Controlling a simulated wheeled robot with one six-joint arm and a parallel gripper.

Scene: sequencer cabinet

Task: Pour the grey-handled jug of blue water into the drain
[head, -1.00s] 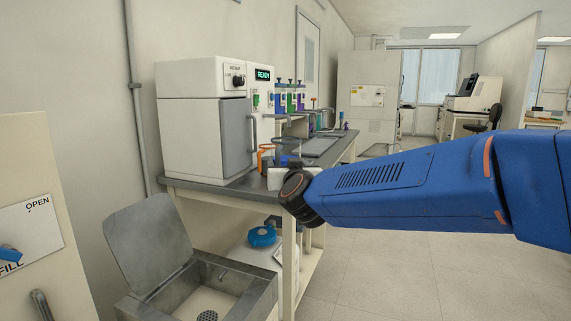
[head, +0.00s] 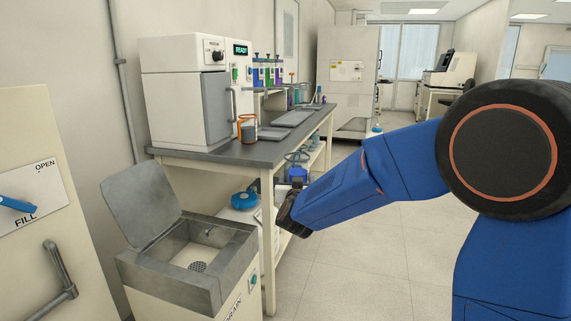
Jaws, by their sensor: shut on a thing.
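The clear jug with a grey handle (head: 297,158) holds blue water (head: 298,174) and looks upright. It is in front of the bench's right side, just beyond the end of my arm. My gripper (head: 290,187) is shut on it; the wrist hides most of the fingers and the exact grip. The basin's lid (head: 140,212) stands open. The jug is to the right of the basin, higher in the picture and apart from it.
A bench (head: 270,152) carries a white cabinet (head: 185,60) reading READY, an orange-handled jug (head: 247,130) and trays. A panel with a FILL lever (head: 15,203) stands left. Floor (head: 370,265) is clear to the right.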

